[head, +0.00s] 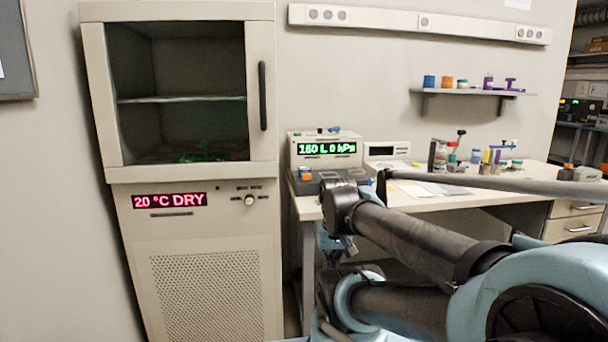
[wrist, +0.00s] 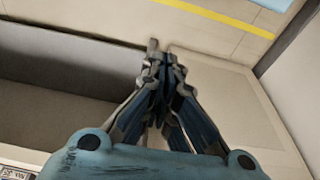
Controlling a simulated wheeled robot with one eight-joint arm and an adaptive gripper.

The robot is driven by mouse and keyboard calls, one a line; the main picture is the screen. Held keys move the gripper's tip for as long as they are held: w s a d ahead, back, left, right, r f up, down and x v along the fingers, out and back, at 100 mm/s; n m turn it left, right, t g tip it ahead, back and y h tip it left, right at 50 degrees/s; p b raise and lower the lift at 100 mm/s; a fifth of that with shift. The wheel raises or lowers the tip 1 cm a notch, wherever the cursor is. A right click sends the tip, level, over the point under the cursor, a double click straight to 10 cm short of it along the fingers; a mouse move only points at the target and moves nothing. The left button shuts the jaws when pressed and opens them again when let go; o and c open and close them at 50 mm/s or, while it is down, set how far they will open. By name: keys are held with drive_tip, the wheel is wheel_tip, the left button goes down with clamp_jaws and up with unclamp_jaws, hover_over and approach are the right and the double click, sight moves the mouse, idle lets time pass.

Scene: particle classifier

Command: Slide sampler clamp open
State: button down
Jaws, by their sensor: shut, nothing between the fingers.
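A beige bench device (head: 325,139) with a green display reading "160 L 0 hPa" stands at the left end of the table in the head view. It looks like the sampler, but I cannot make out a clamp on it or tell its state. Small blue parts lie on its top. A small orange and blue piece (head: 305,173) sits at its front left. My gripper (wrist: 164,58) is shut and empty in the wrist view, with its fingertips close together. No sampler shows there. In the head view my arm hides part of the bench front.
A tall beige cabinet (head: 193,260) with a red "20 °C DRY" display stands left of the table (head: 310,212). A shelf (head: 470,92) hangs above. The wrist view shows a yellow stripe (wrist: 215,17) across a pale surface.

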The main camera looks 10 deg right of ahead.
drive_tip(key=w+r+t, duration=0.1)
drive_tip(key=w+r, duration=0.6)
drive_tip(key=w, duration=0.4)
drive_tip(key=w+r+t, duration=0.2)
drive_tip(key=w+r, duration=0.5)
drive_tip(key=w, duration=0.4)
drive_tip(key=t, duration=0.2)
approach(301, 172)
drive_tip(key=s+f+v, duration=0.1)
drive_tip(key=v, duration=0.4)
drive_tip(key=shift+w+a+r, duration=0.1)
drive_tip(key=shift+w, duration=0.55)
drive_tip(key=x, duration=1)
